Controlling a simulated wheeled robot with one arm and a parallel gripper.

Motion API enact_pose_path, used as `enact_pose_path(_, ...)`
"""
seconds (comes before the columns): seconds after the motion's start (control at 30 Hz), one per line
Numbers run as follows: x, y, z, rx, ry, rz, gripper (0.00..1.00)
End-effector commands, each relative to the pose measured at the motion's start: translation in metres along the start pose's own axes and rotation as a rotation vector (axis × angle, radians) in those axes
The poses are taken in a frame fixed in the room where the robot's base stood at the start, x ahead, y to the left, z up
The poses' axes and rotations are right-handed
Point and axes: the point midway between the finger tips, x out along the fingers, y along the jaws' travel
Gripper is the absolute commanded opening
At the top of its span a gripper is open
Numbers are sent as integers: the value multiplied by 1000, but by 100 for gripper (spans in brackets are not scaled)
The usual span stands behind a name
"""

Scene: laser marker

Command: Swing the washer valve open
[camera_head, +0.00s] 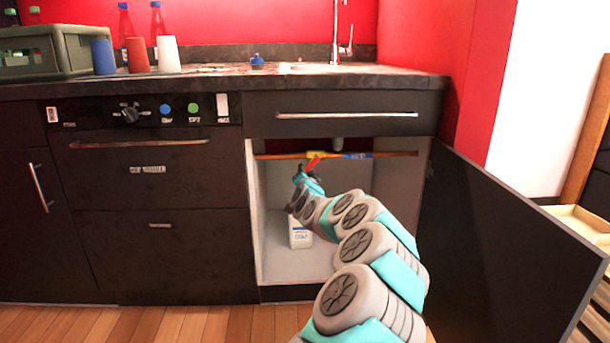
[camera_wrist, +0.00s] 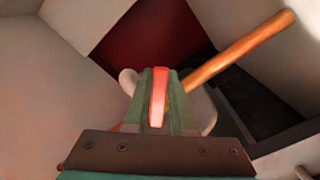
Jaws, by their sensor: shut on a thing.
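The washer valve has a red handle (camera_head: 313,162) on a yellow body (camera_head: 319,155), set on a horizontal copper pipe (camera_head: 400,154) inside the open cabinet under the sink. My gripper (camera_head: 308,173) reaches into the cabinet at the valve. In the wrist view the red handle (camera_wrist: 158,98) stands between the fingers of my gripper (camera_wrist: 160,75), which are shut on it. The copper pipe (camera_wrist: 240,48) runs diagonally up to the right behind the fingers. The valve body is mostly hidden there by the fingers.
The cabinet door (camera_head: 500,245) stands wide open on the right. A white bottle (camera_head: 300,234) stands on the cabinet floor below my arm. The dark drawer front (camera_head: 343,128) bounds the opening above.

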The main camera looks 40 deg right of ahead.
Motion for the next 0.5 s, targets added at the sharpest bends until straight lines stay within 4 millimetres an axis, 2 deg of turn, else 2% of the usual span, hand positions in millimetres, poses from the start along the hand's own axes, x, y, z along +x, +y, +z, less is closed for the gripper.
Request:
enact_pose_path(0.3,0,0,-1,1,2,0,0)
enact_pose_path(0.33,0,0,-1,1,2,0,25)
enact_pose_path(0.5,0,0,-1,1,1,0,44)
